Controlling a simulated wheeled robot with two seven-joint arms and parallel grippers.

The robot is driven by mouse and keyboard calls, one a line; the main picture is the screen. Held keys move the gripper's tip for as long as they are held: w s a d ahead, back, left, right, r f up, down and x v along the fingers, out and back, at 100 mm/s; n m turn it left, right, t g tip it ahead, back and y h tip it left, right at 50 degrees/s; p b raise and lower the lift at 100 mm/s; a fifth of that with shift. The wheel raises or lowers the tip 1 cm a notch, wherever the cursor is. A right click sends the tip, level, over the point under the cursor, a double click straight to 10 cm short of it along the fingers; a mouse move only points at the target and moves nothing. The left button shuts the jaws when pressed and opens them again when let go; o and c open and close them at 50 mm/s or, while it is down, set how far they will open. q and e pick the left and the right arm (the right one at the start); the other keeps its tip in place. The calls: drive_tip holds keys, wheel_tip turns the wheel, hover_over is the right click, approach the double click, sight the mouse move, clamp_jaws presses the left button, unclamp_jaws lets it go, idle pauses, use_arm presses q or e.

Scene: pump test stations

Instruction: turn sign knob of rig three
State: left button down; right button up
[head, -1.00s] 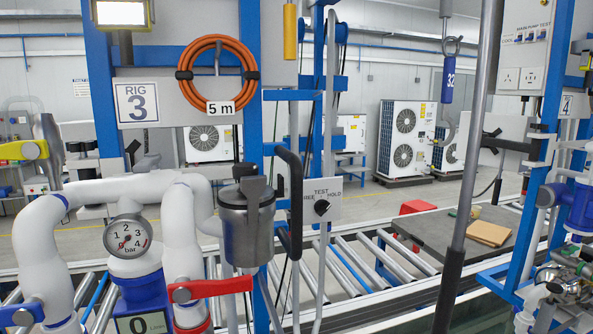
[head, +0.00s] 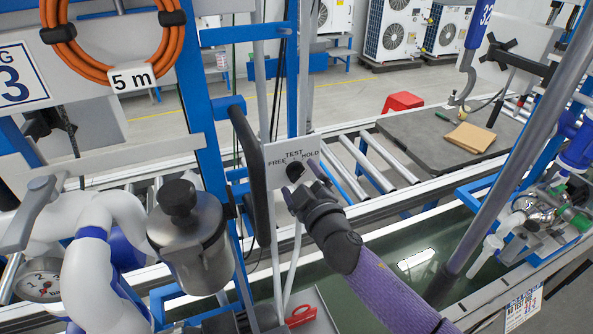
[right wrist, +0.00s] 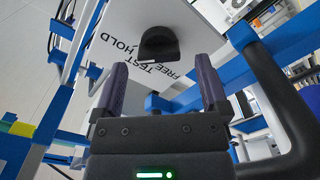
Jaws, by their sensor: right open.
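The sign plate (head: 309,151) of rig three reads TEST, FREE and HOLD, and carries a dark round knob (head: 293,170). My right gripper (head: 304,179) is at the plate, with its fingertips close to the knob and partly covering it. In the right wrist view the knob (right wrist: 160,46) lies ahead of the open gripper (right wrist: 162,80), roughly centred between the two fingers and just beyond their tips. The fingers look apart from the knob. I cannot tell which word the knob points to. My left gripper is not in view.
A black curved handle (head: 253,165) stands just left of the plate. A grey filter housing (head: 190,240) and white pipes are further left. The rig 3 label (head: 20,85) is cut off at the left edge. A slanted grey pole (head: 520,150) stands right of my arm.

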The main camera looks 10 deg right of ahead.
drive_tip(key=shift+w+a, duration=0.2)
drive_tip(key=shift+w, duration=0.65)
clamp_jaws()
